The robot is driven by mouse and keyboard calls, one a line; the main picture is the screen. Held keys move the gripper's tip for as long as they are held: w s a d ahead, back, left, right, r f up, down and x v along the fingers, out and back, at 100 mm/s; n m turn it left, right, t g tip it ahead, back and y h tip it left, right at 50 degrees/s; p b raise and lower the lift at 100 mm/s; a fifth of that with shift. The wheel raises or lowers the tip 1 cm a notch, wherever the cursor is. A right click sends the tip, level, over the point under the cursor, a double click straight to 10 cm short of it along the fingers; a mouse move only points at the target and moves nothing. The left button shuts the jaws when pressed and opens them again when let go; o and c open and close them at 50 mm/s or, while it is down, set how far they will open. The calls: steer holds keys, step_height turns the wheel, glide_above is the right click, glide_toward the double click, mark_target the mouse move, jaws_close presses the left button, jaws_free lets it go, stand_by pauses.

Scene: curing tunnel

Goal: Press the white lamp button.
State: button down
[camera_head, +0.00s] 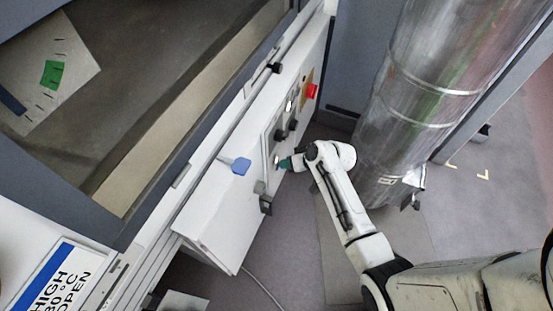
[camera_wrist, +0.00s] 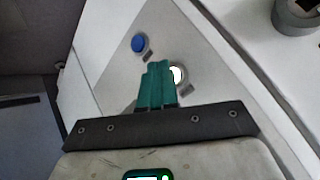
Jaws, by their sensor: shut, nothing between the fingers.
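The white lamp button (camera_wrist: 176,76) shows bright in the wrist view, in a round metal ring on a grey panel plate (camera_wrist: 185,48). My gripper's teal fingers (camera_wrist: 157,70) are shut together and empty. Their tips are just left of the button in the picture and hide part of it. I cannot tell whether they touch it. In the head view my gripper (camera_head: 286,163) is up against the front of the white control box (camera_head: 222,205); the button is too small there to make out surely.
A blue button (camera_wrist: 139,44) sits on the same plate, up and left of the white one. A large metal duct (camera_head: 420,90) stands right of my arm.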

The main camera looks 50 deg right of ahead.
steer(key=shift+s+d, duration=0.1)
steer(key=shift+s, duration=0.15)
steer(key=shift+s+d+p, duration=0.2)
steer(key=shift+s+d, duration=0.1)
steer(key=shift+s, duration=0.5)
steer(key=shift+s+d+p, duration=0.25)
steer(key=shift+s, duration=0.5)
steer(key=shift+s+d+p, duration=0.2)
steer(key=shift+s+d, duration=0.1)
steer(key=shift+s, duration=0.5)
steer(key=s+a+r+n+g+p, duration=0.35)
steer(key=s+a+r, duration=0.25)
steer(key=a, duration=0.4)
steer(key=s+a+r+g+h+p, duration=0.2)
steer(key=s+a+r+g, duration=0.1)
steer(key=s+r, duration=0.8)
steer(key=shift+s+a+n+g, duration=0.35)
steer(key=shift+s+g, duration=0.2)
steer(key=shift+g, duration=0.1)
